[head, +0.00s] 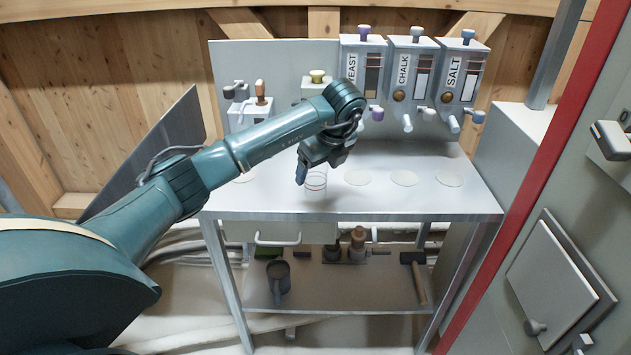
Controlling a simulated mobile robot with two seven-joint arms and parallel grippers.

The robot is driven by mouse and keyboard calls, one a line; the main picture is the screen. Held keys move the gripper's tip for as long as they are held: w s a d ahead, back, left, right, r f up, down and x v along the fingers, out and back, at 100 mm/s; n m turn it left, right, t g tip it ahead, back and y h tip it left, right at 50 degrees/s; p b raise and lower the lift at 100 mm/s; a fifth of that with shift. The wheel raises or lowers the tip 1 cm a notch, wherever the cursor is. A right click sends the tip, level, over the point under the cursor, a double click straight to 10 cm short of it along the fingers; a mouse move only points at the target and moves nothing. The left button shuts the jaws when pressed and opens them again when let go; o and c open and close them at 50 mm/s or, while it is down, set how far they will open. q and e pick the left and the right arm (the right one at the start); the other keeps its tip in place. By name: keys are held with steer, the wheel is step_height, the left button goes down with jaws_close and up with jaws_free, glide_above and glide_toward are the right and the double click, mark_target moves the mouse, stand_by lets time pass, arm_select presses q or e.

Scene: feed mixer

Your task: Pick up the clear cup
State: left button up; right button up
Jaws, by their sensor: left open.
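The clear cup (316,183) stands on the metal table (400,211) near its front middle. It is see-through, with thin reddish rings. My left gripper (308,174) comes down from above, and its dark finger is close to the cup's left side. It is open. The hand covers the area just above and behind the cup, so I cannot tell whether a finger touches it. My right gripper is out of view.
Yeast (361,75), chalk (411,80) and salt (462,85) dispensers hang behind the table, with pale round marks (404,178) below. A red-edged panel (540,160) stands at right.

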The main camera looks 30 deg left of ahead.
arm_select(q)
steer(key=x, duration=0.3)
steer(key=shift+f, duration=0.4)
steer(key=c, duration=1)
